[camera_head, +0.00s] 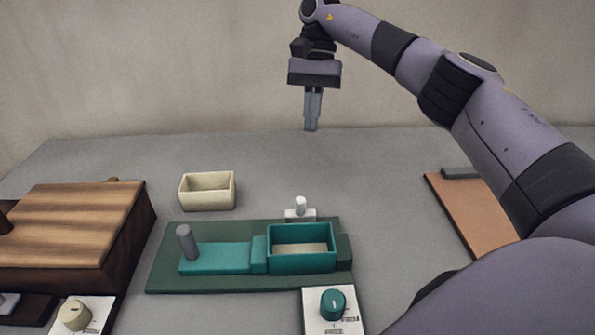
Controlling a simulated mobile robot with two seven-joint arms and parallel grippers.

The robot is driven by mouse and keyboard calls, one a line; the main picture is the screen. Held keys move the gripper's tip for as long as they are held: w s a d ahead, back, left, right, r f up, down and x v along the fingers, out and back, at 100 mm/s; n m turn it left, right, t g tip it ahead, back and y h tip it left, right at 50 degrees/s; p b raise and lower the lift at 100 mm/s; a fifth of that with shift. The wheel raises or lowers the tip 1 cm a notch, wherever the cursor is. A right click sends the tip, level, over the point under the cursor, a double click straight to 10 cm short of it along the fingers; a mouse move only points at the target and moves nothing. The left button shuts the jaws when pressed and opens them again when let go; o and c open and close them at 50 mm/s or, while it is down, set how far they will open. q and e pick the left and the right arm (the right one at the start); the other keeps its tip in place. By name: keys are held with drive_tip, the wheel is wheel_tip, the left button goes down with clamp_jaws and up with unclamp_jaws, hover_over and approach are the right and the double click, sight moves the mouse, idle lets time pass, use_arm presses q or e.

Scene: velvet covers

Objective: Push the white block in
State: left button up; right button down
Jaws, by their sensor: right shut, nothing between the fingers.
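A small white block (300,214) with an upright round peg on top stands at the back edge of the dark green base, just behind the teal open box (271,253). Its lower part is partly hidden by the box's back wall. My right gripper (312,128) is shut and empty, pointing down, well above and behind the white block. It touches nothing. My left gripper is not in view.
The green base (165,279) also carries a teal slider with a grey post (187,242). A cream open box (208,203) stands behind it. A wooden box (75,215) is at left, dial panels (332,304) in front, an orange-brown board (474,215) at right.

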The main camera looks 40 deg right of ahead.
sight(300, 210)
drive_tip(key=s+a+f+b, duration=0.2)
drive_tip(key=s+a+f, duration=0.3)
drive_tip(key=f, duration=0.3)
drive_tip(key=shift+s+a+f, duration=0.15)
drive_tip(key=shift+a+f, duration=0.05)
drive_tip(key=shift+f, duration=0.1)
idle(0.4)
drive_tip(key=shift+s+a+b, duration=0.25)
drive_tip(key=shift+s+a, duration=0.35)
drive_tip(key=shift+s, duration=0.35)
drive_tip(key=shift+s+a+b, duration=0.25)
drive_tip(key=shift+s+a, duration=0.3)
drive_tip(key=shift+s, duration=0.4)
